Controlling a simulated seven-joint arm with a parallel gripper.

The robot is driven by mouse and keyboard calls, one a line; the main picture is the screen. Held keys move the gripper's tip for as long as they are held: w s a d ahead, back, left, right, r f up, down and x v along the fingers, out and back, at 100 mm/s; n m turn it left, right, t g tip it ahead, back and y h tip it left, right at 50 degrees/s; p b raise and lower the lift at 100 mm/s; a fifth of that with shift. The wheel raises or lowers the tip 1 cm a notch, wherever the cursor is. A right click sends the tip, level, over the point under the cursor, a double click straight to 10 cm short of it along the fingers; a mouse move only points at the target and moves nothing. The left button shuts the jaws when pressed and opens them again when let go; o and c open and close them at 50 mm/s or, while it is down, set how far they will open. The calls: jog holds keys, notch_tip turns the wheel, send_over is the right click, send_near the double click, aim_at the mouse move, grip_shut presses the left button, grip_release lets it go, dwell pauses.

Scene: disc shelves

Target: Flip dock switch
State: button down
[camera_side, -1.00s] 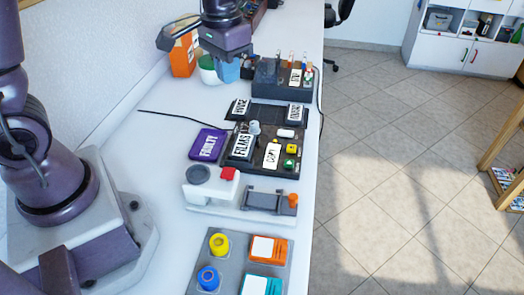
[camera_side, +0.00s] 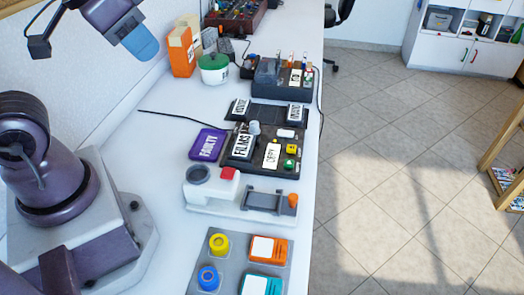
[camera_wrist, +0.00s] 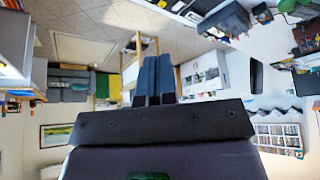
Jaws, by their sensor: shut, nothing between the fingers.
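My gripper (camera_side: 142,45), with blue fingers, is shut and empty, raised at the upper left of the side view, well away from the devices. Its closed fingers also show in the wrist view (camera_wrist: 153,80). A black panel (camera_side: 265,172) on the table carries labelled blocks, a white switch-like piece (camera_side: 286,134), a yellow button (camera_side: 291,148) and a green button (camera_side: 290,164). Behind it is a dark dock-like box (camera_side: 270,90) with several upright pieces. I cannot tell which part is the dock switch, or its position.
A white device (camera_side: 225,203) has a red button and an orange knob. A grey tray (camera_side: 230,250) holds yellow and blue cylinders and orange and teal cases. A purple "FAULTY" tray (camera_side: 208,144), a white-green tub (camera_side: 214,70) and an orange box (camera_side: 181,52) stand at left.

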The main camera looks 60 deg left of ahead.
jog(key=w+f+n+g, duration=0.1)
jog(key=w+f+n, duration=0.2)
jog(key=w+f, duration=0.3)
jog(key=w+a+f+n+g+y, duration=0.1)
jog(key=w+f+n, duration=0.2)
jog(key=w, duration=1.1)
jog(key=w+f+n+g+y, duration=0.1)
jog(key=w+f+n, duration=0.2)
jog(key=w+f, duration=0.6)
jog(key=shift+w+a, duration=0.3)
jog(key=shift+w, duration=0.25)
jog(key=shift+f, duration=0.2)
